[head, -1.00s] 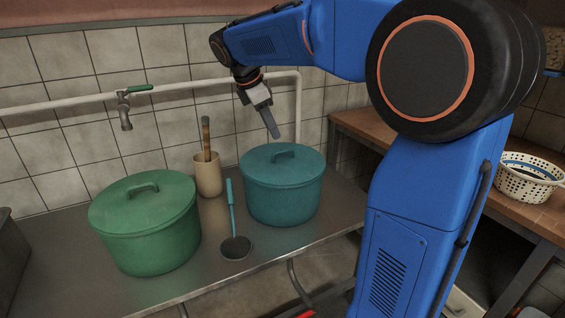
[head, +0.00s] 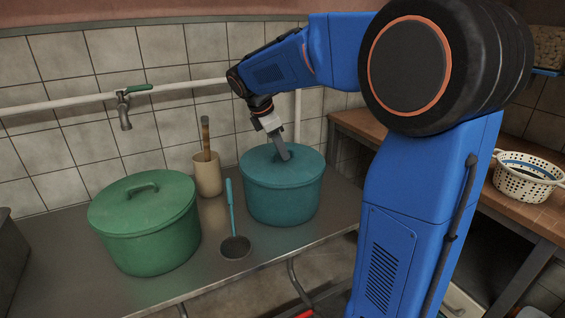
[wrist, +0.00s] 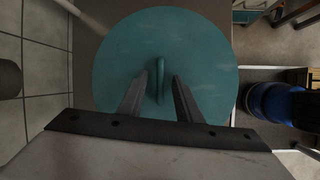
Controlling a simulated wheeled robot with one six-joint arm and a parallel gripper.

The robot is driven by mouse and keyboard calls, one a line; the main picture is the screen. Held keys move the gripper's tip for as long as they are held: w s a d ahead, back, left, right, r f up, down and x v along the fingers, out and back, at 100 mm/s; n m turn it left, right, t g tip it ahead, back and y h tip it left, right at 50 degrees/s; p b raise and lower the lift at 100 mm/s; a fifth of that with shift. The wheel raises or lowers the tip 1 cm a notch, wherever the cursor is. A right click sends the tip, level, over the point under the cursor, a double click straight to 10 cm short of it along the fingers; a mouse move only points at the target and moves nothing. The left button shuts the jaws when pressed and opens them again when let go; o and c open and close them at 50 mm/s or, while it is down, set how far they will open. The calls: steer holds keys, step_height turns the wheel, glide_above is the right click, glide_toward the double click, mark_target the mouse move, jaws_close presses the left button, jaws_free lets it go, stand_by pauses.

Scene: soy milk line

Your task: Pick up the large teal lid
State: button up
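The large teal lid (head: 262,160) sits on the teal pot (head: 283,202) on the metal counter. From above, in the wrist view, the lid (wrist: 205,50) is a round disc with a raised handle (wrist: 160,80) at its middle. My gripper (head: 284,154) is over the lid with its fingertips at the handle, which they mostly hide in the head view. In the wrist view my gripper (wrist: 158,88) is open, with one finger on each side of the handle and a gap on both sides.
A green pot (head: 150,235) with a green lid stands to the left. A ladle (head: 232,215) lies between the pots, and a beige holder (head: 207,178) with a wooden-handled tool stands behind. A tap (head: 124,112) and pipe run along the tiled wall. A white basket (head: 528,180) is at the right.

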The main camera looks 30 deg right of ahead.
jaws_close()
